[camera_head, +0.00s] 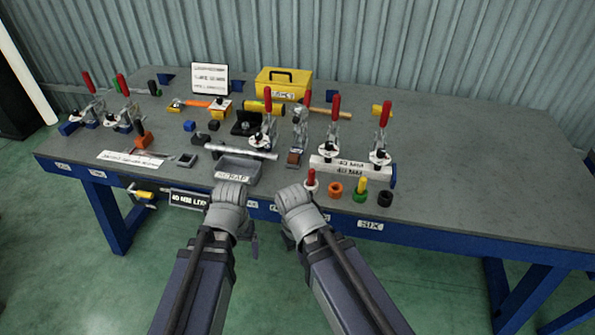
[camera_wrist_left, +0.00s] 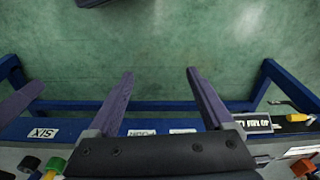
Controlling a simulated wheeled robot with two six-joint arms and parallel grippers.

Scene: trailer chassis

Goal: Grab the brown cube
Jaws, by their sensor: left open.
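A small brown cube (camera_head: 293,157) sits on the grey workbench (camera_head: 470,180), behind the front row of pegs and rings and just left of a white block. My left gripper (camera_head: 230,198) is at the bench's front edge, in front of a grey tray and apart from the cube. In the left wrist view its two fingers (camera_wrist_left: 160,75) are spread wide with nothing between them, over green floor. My right gripper (camera_head: 298,205) is beside it at the front edge; its fingers are mostly hidden behind the hand. The cube does not show in the left wrist view.
Toggle clamps with red handles (camera_head: 336,110) stand around the cube. A grey tray (camera_head: 237,170) lies left of it. A red peg (camera_head: 311,180), orange ring (camera_head: 335,189) and black ring (camera_head: 385,198) line the front. A yellow toolbox (camera_head: 284,82) stands behind. The bench's right side is clear.

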